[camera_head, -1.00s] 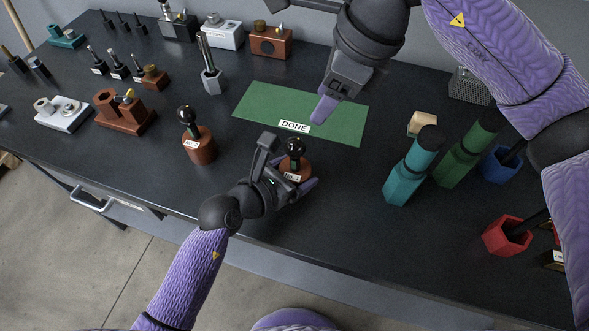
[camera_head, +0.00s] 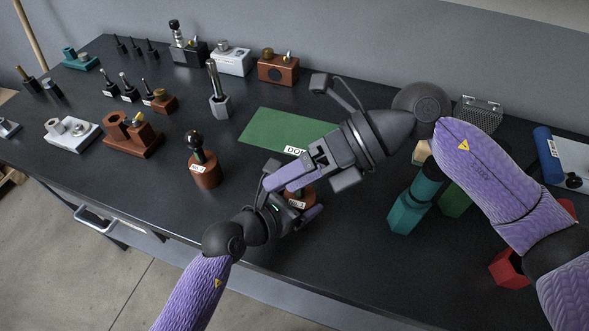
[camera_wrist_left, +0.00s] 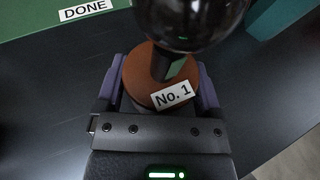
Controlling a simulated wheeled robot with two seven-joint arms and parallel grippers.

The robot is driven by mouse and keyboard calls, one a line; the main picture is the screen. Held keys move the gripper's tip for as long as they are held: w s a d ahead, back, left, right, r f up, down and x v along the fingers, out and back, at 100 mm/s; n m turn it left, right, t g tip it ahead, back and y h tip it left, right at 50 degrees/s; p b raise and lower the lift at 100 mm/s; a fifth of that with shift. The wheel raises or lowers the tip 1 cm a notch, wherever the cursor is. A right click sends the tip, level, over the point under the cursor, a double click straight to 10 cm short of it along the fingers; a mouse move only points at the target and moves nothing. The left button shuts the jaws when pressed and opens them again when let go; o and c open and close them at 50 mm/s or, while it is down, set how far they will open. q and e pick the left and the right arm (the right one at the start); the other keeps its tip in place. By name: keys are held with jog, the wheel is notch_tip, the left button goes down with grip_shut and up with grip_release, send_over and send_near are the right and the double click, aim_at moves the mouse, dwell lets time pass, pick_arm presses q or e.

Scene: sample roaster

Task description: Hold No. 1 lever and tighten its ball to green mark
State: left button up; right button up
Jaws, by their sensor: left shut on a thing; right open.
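The No. 1 lever's round brown base (camera_head: 301,198) stands on the table, mostly covered by my grippers in the head view. In the left wrist view its base (camera_wrist_left: 137,78) carries a "No. 1" label (camera_wrist_left: 171,95). A dark stem (camera_wrist_left: 170,68) rises to a glossy black ball (camera_wrist_left: 190,18), cut off by the top edge. My left gripper (camera_head: 296,202) is shut on the base, with a purple finger on either side. My right gripper (camera_head: 312,182) is open above the lever and hides the ball in the head view.
A second brown-based lever (camera_head: 206,170) with a black ball stands to the left. The green DONE mat (camera_head: 270,130) lies behind. A teal holder (camera_head: 407,212) and red holder (camera_head: 508,268) stand at right. The table front between the two levers is clear.

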jog(key=d+f+m+t+y, duration=0.1)
jog(key=d+f+m+t, duration=0.3)
jog(key=m, duration=0.8)
jog(key=d+f+m+t, duration=0.2)
jog(key=m+t, duration=0.4)
jog(key=m, duration=0.6)
jog(key=d+f+m+t+y, duration=0.1)
jog(key=d+f+m+t, duration=0.3)
jog(key=m, duration=0.8)
jog(key=shift+t, duration=0.4)
jog(key=x, duration=0.4)
jog(key=r+x, duration=0.1)
jog(key=x, duration=0.8)
jog(key=shift+s+a+r, duration=0.3)
jog(key=shift+s, duration=0.05)
grip_shut()
